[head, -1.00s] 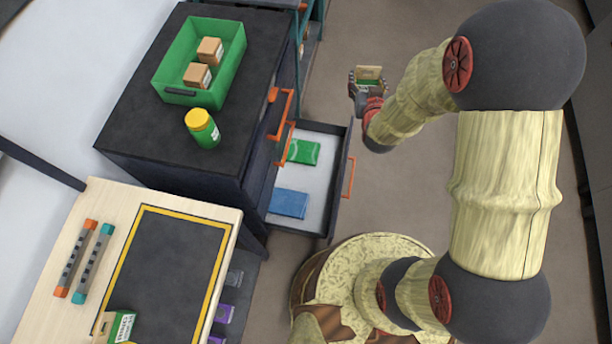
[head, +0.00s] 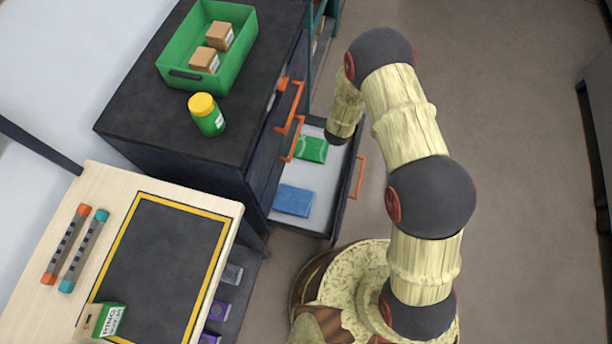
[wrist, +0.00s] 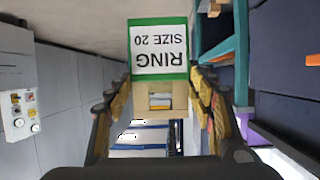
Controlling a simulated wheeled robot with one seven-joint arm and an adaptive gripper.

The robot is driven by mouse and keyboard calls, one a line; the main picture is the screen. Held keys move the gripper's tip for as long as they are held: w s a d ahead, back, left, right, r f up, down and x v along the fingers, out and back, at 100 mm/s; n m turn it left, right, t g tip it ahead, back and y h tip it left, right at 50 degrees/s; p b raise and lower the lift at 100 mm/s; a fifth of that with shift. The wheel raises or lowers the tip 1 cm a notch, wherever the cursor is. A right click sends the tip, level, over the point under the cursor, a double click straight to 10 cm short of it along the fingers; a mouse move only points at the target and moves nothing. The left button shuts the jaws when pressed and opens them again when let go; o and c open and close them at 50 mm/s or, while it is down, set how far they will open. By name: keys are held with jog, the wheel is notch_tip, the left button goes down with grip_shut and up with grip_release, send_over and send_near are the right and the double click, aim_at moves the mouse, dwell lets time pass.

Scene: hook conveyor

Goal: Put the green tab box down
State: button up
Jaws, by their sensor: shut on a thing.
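In the wrist view the green tab box (wrist: 158,49) is held between the two fingers of my gripper (wrist: 160,97). Its white label reads "RING SIZE 20" upside down, inside a green border. A tan tab (wrist: 160,103) with a cut-out window extends from its lower edge in the picture, between the finger pads. The box appears in the air, with floor behind it. In the head view my gripper and the held box are hidden behind my arm, near the open drawer (head: 322,190).
A dark cabinet (head: 170,150) bears a green bin (head: 172,76) with two cartons and a yellow-lidded jar (head: 207,115). The drawer holds a green item (head: 311,149) and a blue item (head: 293,200). A table's yellow-bordered dark mat (head: 160,265) is mostly clear; another green box (head: 106,320) stands at its corner.

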jog(key=s+a+f+m+h+b, duration=0.1)
jog(key=a+f+b, duration=0.1)
jog(key=f, duration=0.9)
jog(key=s+a+f+m+h+b, duration=0.1)
jog(key=a+f+b, duration=0.1)
jog(key=f, duration=0.9)
jog(key=shift+m+g+h, duration=0.8)
jog(key=shift+g+h, duration=0.1)
jog(key=shift+s+d+f+b, duration=0.1)
jog(key=shift+s+f+b, duration=1.4)
jog(key=shift+f, duration=3.85)
jog(key=shift+s+d+f+b, duration=0.1)
jog(key=shift+s+f+b, duration=1.4)
jog(key=shift+f, duration=3.9)
jog(key=shift+s+d+f+b, duration=0.1)
jog(key=shift+s+f+b, duration=1.4)
jog(key=shift+f, duration=3.85)
jog(key=shift+s+p, duration=0.45)
jog(key=shift+p, duration=0.05)
jog(key=o, duration=1.2)
jog(key=shift+f, duration=0.1)
jog(key=shift+c, duration=0.2)
